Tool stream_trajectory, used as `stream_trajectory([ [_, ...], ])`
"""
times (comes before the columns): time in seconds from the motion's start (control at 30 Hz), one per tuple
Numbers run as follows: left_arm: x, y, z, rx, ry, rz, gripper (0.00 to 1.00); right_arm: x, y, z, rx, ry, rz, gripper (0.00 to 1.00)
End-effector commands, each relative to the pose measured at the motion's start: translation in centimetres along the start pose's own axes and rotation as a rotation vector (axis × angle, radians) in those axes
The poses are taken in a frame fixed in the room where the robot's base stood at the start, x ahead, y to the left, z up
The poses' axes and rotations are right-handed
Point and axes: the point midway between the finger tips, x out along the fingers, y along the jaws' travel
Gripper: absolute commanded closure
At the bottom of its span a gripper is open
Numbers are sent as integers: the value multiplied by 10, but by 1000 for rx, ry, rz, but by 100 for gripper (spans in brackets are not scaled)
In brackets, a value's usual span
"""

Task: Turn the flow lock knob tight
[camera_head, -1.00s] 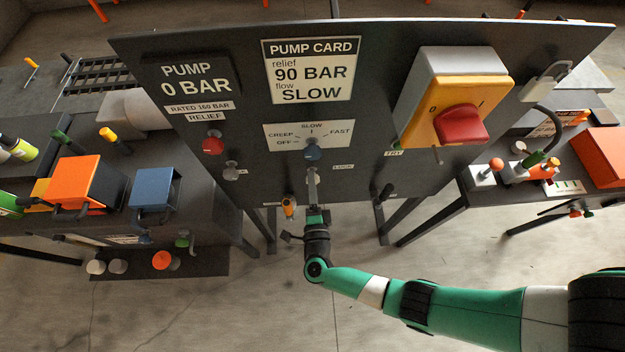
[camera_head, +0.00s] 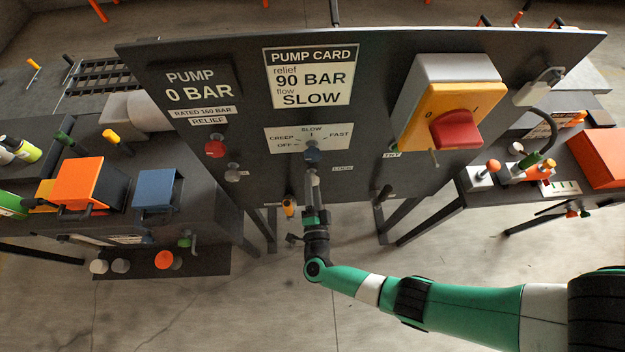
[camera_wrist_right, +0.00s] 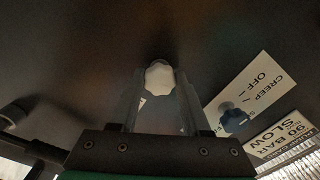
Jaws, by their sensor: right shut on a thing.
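The flow lock knob (camera_wrist_right: 158,75) is a pale lobed knob on the dark pump panel. In the right wrist view it sits between the two fingers of my right gripper (camera_wrist_right: 159,88), which is shut on it. In the head view my right gripper (camera_head: 312,178) reaches up to the panel just below the blue flow dial (camera_head: 312,155) and left of the LOCK label (camera_head: 342,168). The fingers mostly hide the knob there. The flow dial stands under the SLOW mark and also shows in the wrist view (camera_wrist_right: 233,117). My left gripper is not in view.
The pump card (camera_head: 310,77) reads relief 90 BAR, flow SLOW. A red relief knob (camera_head: 215,148) and a small grey knob (camera_head: 233,172) are to the left. A yellow switch box with a red handle (camera_head: 455,130) is to the right. A yellow-tipped part (camera_head: 289,207) hangs close left of my gripper.

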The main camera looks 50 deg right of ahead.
Motion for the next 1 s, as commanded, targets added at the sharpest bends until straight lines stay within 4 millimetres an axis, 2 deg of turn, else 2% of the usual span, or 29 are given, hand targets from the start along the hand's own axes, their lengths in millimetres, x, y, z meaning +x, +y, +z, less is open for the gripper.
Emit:
stream_trajectory([
  [0.1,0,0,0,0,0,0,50,0,0,0,-2,0,-1,100],
  [0.13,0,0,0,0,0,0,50,0,0,0,-2,0,-1,48],
  [0.27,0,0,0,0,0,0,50,0,0,0,-1,0,-1,24],
  [0.57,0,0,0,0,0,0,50,-1,0,0,0,0,-1,23],
  [0.67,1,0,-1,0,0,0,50,-9,-1,0,1,-2,-2,23],
  [0.77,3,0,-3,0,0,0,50,-26,-1,1,0,-6,-3,23],
  [1.0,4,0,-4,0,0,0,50,-83,-1,2,0,-7,-4,23],
])
